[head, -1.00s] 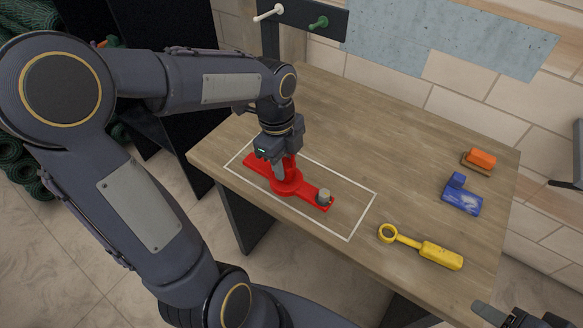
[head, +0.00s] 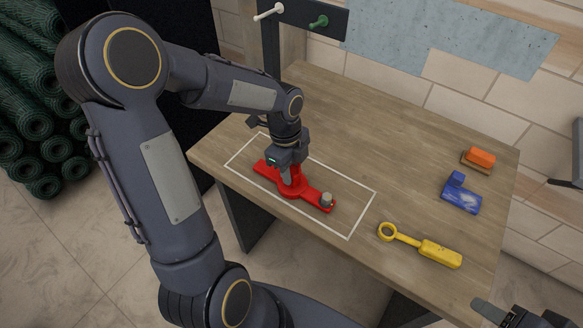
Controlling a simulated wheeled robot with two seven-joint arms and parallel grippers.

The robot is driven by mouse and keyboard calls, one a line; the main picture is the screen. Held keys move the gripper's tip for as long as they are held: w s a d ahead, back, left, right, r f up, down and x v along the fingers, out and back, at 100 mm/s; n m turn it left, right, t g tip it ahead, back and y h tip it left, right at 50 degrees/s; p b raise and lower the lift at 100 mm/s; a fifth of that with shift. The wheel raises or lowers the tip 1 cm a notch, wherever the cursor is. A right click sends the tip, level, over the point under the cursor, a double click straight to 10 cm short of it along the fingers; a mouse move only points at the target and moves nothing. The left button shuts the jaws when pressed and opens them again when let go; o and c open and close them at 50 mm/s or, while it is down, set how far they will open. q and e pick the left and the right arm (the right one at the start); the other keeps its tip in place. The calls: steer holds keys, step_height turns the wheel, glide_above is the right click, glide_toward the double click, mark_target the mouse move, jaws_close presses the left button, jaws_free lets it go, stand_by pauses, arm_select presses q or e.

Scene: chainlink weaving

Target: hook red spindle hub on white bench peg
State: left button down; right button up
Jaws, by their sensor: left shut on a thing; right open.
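The red spindle hub (head: 308,194) is a flat red bar with a raised round middle and a grey knob near its right end. It is at the white outlined rectangle on the bench. My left gripper (head: 288,174) is shut on its raised middle from above. I cannot tell whether the hub touches the bench or is slightly above it. The white peg (head: 268,13) sticks out from the dark board at the back, left of a green peg (head: 319,22). My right gripper (head: 493,312) is partly in view at the bottom right, open and clear of the hub.
The wooden bench (head: 340,110) holds a yellow ring-ended tool (head: 425,247), a blue block (head: 461,194) and an orange-topped brush (head: 479,159) on its right side. A dark post and board (head: 335,18) stand at the back left. The bench's back middle is clear.

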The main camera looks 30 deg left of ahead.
mark_target(293, 168)
arm_select(q)
steer(key=c, duration=1.1)
jaws_free()
steer(key=shift+o, duration=0.2)
steer(key=shift+f, duration=0.1)
steer(key=r, duration=0.7)
steer(key=shift+w+r+b, duration=0.15)
steer(key=shift+w+b, duration=0.05)
steer(key=shift+b, duration=0.1)
steer(key=shift+s+r, duration=0.15)
steer(key=shift+r, duration=0.2)
steer(key=s+d+r+n+t+h, duration=0.1)
steer(key=s+d+n+t, duration=0.1)
steer(key=s+n, duration=0.6)
steer(key=s+d+r+n+t+h, duration=0.1)
steer(key=s+d+r+n+t, duration=0.1)
steer(key=s+n, duration=0.6)
steer(key=n+t, duration=0.1)
steer(key=n, duration=0.3)
steer(key=shift+s+n+t, duration=0.3)
steer(key=shift+s, duration=0.05)
